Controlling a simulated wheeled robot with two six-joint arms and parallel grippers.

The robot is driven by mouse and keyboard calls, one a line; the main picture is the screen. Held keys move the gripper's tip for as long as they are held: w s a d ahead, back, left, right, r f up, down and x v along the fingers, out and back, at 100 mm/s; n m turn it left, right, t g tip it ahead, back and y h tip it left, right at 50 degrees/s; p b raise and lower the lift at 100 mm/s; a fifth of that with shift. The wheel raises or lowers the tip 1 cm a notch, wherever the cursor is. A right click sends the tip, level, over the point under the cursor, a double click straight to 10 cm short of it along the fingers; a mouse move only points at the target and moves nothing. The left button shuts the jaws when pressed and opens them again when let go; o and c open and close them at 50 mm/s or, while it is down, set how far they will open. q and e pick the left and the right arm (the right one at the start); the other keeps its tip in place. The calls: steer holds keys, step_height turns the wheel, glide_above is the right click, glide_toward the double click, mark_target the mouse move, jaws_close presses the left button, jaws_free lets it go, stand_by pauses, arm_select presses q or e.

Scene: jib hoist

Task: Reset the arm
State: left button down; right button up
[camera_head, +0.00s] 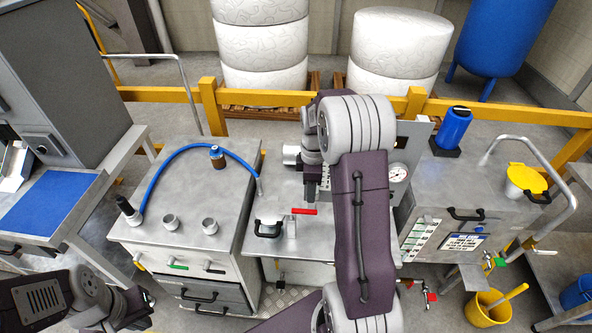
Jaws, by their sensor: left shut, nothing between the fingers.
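My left gripper (138,308) is low at the left edge, in front of the left cabinet. It is shut and empty. My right arm rises through the middle of the view and bends over the middle bench. My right gripper (311,193) points down above that bench, close to a red handle (303,211). Its fingertips are small and partly hidden, so I cannot tell whether they are open or whether they touch the handle. No separate hoist arm is clearly visible; my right arm hides part of the middle bench.
The left cabinet (228,240) carries a blue hose (185,150) and metal fittings. The right cabinet (470,190) has a gauge (397,172), a blue bottle (453,127) and a yellow funnel (527,178). A yellow bucket (488,308) stands on the floor. A yellow rail (455,108) runs behind.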

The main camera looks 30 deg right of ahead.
steer(key=s+a+r+n+b, duration=0.15)
steer(key=s+a, duration=0.25)
steer(key=a, duration=0.8)
steer(key=s+a+f+m+t, duration=0.1)
steer(key=s+a+f+m, duration=0.2)
steer(key=s+m, duration=0.5)
steer(key=f+m, duration=0.1)
steer(key=m, duration=0.4)
steer(key=shift+s, duration=0.4)
